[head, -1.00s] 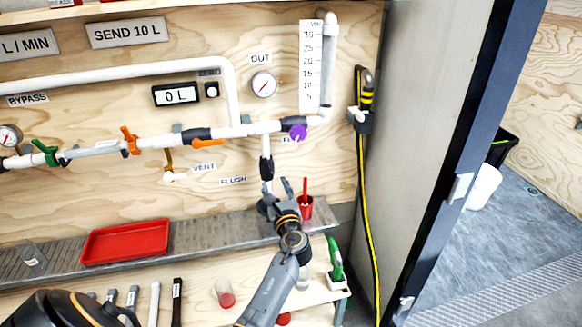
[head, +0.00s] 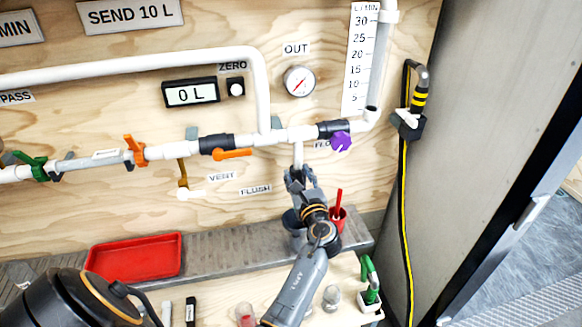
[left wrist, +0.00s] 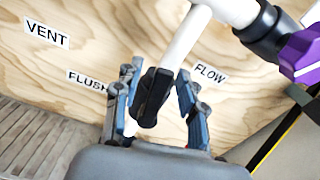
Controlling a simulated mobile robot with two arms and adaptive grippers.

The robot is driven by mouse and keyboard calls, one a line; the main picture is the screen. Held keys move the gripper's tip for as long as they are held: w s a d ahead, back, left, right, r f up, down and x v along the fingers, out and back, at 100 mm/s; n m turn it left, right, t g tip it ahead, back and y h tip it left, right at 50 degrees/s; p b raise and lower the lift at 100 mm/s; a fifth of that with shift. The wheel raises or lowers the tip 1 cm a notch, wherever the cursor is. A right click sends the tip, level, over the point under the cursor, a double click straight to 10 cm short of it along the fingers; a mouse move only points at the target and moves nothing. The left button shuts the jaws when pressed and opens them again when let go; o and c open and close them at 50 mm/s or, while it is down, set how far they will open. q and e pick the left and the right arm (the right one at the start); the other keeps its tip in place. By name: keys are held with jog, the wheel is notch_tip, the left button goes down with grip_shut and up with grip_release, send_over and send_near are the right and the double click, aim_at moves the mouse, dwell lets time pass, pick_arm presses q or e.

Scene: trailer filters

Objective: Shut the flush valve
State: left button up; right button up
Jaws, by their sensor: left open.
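The flush valve (left wrist: 153,97) is a black body on the white vertical pipe that drops from the main line, near the FLUSH label (head: 255,190). In the left wrist view it lies between the two blue-grey fingers of my left gripper (left wrist: 155,95), which is open around it. Contact cannot be told. In the head view my left gripper (head: 300,182) is up at the lower end of that pipe (head: 298,155) and hides most of the valve. The valve's handle cannot be made out. My right gripper is not in view.
The purple FLOW knob (head: 341,142) is close by on the right, and the orange handle (head: 232,155) on the left. A red tray (head: 135,256) lies at the left.

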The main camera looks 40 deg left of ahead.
pick_arm(q)
jog(key=shift+w+a, duration=0.15)
jog(key=shift+r, duration=0.15)
grip_shut()
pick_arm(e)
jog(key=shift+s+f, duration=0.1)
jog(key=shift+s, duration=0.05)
